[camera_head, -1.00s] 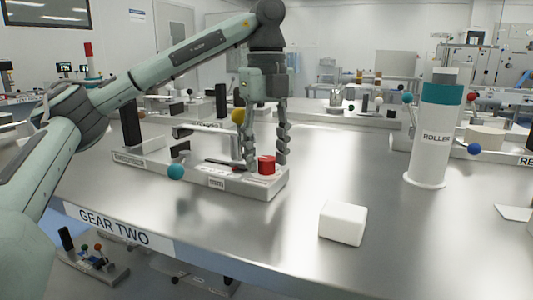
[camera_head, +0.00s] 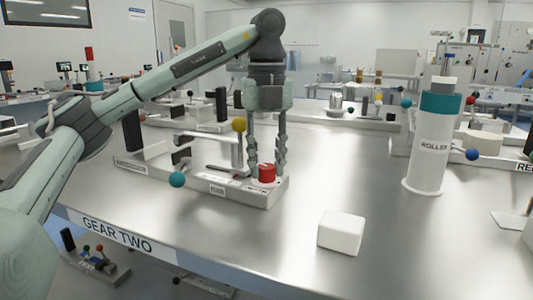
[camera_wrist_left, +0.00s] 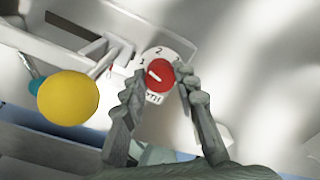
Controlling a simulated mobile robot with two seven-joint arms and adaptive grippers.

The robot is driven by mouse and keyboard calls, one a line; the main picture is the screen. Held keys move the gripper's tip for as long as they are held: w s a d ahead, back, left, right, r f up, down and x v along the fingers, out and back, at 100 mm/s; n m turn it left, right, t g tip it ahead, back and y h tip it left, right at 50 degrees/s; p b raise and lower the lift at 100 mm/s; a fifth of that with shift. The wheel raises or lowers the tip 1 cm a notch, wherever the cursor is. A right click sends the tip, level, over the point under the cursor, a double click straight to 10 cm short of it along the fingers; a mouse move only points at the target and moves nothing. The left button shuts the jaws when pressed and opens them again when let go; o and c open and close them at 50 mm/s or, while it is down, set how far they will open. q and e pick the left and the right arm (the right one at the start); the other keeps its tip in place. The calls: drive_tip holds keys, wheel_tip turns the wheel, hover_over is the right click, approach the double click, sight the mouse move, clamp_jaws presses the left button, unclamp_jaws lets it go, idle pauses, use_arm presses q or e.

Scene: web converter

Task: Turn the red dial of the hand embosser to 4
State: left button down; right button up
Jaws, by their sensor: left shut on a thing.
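The hand embosser (camera_head: 145,172) is a long pale base on the metal table. Its red dial (camera_head: 266,173) sits at the right end. In the left wrist view the red dial (camera_wrist_left: 162,80) lies in a white ring with numbers; 1 and 2 are readable at its upper side. A white mark on the dial points to the upper left, near the 1. My left gripper (camera_head: 266,168) comes straight down from above, with one finger on each side of the dial, shut on it. Its fingertips (camera_wrist_left: 160,73) partly cover the ring, hiding some numbers. My right gripper is not in view.
A yellow ball knob (camera_head: 239,125) stands just left of the fingers, and a teal knob (camera_head: 176,180) at the base's front. A white block (camera_head: 341,232) lies at front right. A tall roller cylinder (camera_head: 432,150) stands at right. The table between them is clear.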

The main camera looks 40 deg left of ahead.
use_arm(q)
drive_tip(key=m+p, duration=0.2)
drive_tip(key=m, duration=0.1)
drive_tip(key=shift+r+m, duration=0.1)
drive_tip(key=shift+m, duration=0.3)
drive_tip(key=m+p, duration=0.1)
drive_tip(key=m, duration=0.2)
drive_tip(key=shift+m, duration=1.2)
drive_tip(key=m, duration=1.1)
drive_tip(key=shift+m, duration=0.3)
drive_tip(key=m, duration=1.1)
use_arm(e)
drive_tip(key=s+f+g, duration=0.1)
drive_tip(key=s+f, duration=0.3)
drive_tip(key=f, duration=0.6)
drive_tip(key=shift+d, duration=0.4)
use_arm(q)
drive_tip(key=shift+m, duration=0.5)
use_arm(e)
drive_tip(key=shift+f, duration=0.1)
